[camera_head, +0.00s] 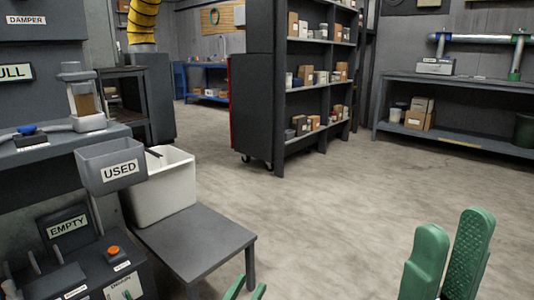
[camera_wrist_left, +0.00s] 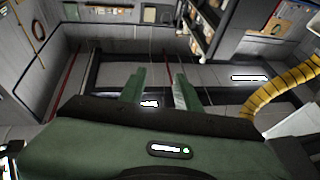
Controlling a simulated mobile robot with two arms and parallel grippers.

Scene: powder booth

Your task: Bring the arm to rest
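My right gripper (camera_head: 452,235) stands at the lower right of the head view, over bare floor. Its two green fingers point up with a narrow gap between them, and it holds nothing. The arms behind both grippers are out of the head view.
A grey low table (camera_head: 192,242) stands close by, with a white bin (camera_head: 165,190) at its back. A grey USED bin (camera_head: 110,165) and a control box (camera_head: 95,275) are at left. Shelves (camera_head: 317,80) and a workbench (camera_head: 455,145) stand farther off. The middle floor is clear.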

